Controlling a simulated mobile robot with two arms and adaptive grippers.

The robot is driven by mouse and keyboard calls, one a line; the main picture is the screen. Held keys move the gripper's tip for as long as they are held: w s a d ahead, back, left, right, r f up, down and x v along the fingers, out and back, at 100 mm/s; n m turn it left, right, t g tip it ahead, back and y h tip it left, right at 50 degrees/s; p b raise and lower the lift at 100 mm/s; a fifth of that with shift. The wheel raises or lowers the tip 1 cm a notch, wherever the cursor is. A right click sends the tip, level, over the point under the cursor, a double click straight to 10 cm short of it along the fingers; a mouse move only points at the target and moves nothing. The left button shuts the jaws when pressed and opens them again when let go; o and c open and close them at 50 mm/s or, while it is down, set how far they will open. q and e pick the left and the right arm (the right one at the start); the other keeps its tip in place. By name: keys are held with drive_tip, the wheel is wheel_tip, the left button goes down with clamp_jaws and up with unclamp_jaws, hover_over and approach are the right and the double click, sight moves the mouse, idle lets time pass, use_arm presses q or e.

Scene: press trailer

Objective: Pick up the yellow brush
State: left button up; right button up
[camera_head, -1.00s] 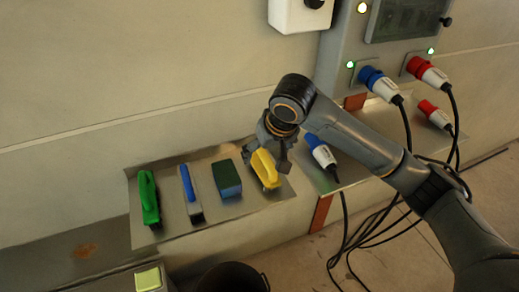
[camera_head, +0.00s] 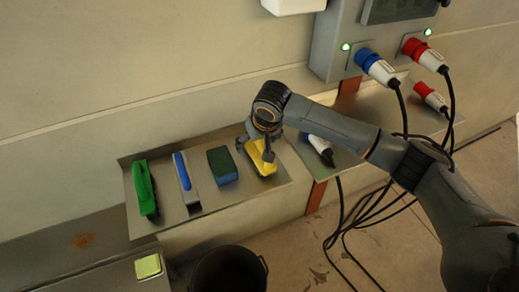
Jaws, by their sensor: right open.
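The yellow brush (camera_head: 262,164) lies on the metal shelf (camera_head: 228,208), at the right end of a row of cleaning tools. My right gripper (camera_head: 256,152) is over the brush from above, with its fingers spread and one on each side of it. The gripper partly covers the brush's upper end, and I cannot tell whether the fingers touch it. The brush rests on the shelf. My left gripper does not show.
On the shelf are a blue-green sponge (camera_head: 222,166), a blue-handled tool (camera_head: 186,181) and a green brush (camera_head: 145,189). To the right are a loose blue plug (camera_head: 318,147), plugged connectors (camera_head: 376,67) and hanging cables. A dark bucket (camera_head: 229,272) stands below.

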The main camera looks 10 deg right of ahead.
drive_tip(key=shift+x, duration=1.15)
drive_tip(key=shift+w+f, duration=0.15)
drive_tip(key=shift+f, duration=0.05)
drive_tip(key=c, duration=1.3)
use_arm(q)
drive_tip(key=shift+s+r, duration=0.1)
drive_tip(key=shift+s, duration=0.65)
use_arm(e)
drive_tip(key=shift+c, duration=0.2)
drive_tip(key=shift+r, duration=0.2)
